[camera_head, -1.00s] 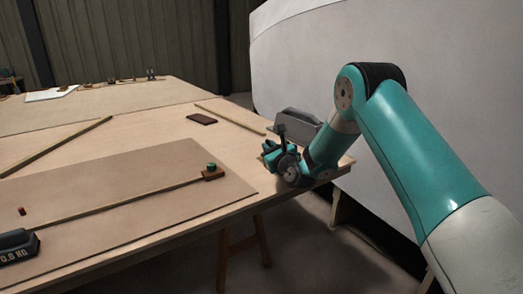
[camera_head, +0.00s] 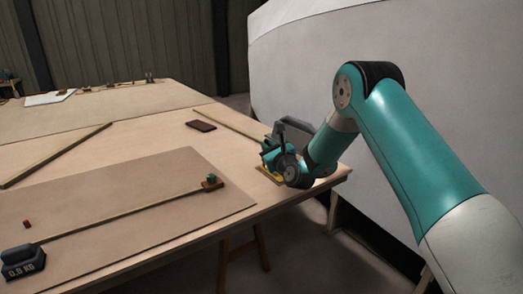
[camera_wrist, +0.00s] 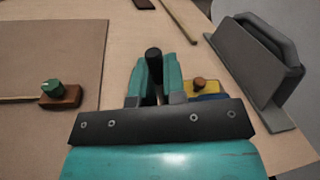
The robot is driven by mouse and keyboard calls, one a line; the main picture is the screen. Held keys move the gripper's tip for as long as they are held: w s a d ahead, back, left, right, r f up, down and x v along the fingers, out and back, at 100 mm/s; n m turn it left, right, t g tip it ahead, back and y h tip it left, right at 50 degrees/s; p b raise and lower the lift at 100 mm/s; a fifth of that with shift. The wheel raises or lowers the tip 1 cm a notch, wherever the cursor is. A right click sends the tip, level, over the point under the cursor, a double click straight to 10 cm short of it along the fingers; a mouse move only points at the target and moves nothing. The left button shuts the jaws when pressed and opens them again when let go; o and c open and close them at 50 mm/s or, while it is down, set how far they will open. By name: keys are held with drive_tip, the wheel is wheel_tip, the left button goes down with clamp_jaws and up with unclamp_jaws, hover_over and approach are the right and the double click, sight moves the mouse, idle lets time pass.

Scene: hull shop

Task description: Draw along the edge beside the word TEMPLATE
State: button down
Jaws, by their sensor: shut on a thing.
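My gripper (camera_head: 273,160) is over the table's right end, beside a grey stand. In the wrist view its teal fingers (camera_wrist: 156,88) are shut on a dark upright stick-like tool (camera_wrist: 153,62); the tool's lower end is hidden. A brown flat sheet (camera_head: 120,225) lies on the table, to the left of my gripper. A thin batten (camera_head: 120,217) lies across this sheet, between a dark weight (camera_head: 24,261) at its left end and a brown block with a green knob (camera_head: 212,183) at its right end. I cannot read the word TEMPLATE anywhere.
The grey stand (camera_wrist: 252,62) is close on the right of my gripper. A yellow piece with an orange knob (camera_wrist: 205,88) is just beside the fingers. A dark flat block (camera_head: 201,125) and more battens lie farther back. A large white hull (camera_head: 400,45) rises behind the table.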

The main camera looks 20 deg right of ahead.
drive_tip(key=shift+r+p, duration=4.1)
drive_tip(key=shift+r, duration=0.25)
drive_tip(key=shift+f, duration=0.1)
